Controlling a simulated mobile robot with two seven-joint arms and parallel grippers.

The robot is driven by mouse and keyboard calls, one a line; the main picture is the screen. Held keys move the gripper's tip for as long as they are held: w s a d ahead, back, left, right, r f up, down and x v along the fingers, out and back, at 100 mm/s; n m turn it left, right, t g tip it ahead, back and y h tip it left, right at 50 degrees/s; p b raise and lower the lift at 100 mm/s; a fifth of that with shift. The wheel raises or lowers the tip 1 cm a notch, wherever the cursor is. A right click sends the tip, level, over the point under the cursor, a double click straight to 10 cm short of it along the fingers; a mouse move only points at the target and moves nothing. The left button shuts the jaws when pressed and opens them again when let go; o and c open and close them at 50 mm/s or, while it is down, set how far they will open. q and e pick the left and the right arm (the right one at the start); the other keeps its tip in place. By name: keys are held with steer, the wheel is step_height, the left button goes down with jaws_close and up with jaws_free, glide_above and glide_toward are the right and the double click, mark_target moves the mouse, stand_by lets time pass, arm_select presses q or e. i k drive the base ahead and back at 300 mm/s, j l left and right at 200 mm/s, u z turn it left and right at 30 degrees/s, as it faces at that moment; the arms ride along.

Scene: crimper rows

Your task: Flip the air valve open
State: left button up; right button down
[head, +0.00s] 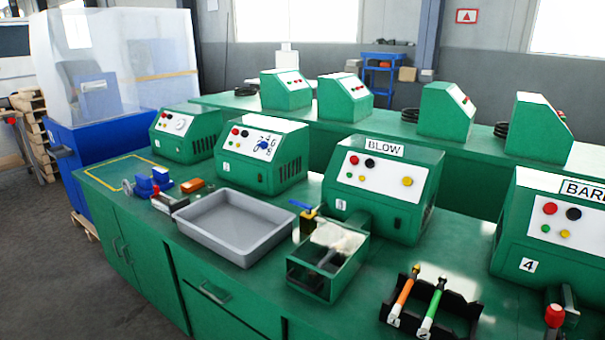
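The air valve (308,216) has a brass-yellow body and a blue lever (299,205). It stands on the green bench in the middle of the head view, at the front left of the green machine labelled BLOW (384,185). The lever lies nearly level on top of the body and points to the left. The lower part of the valve is partly hidden behind a clear-lidded green box (322,279). Neither of my grippers is in view.
A grey tray (287,228) lies just left of the valve. A black rack (460,312) with an orange and a green tool stands at right front. A blue vise (150,183) is at the left. More green machines (261,155) line the bench.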

mark_target(308, 209)
steer(key=i+j, duration=0.55)
steer(key=j, duration=0.15)
steer(key=i+j, duration=0.55)
steer(key=j, duration=0.15)
steer(key=z, duration=1.5)
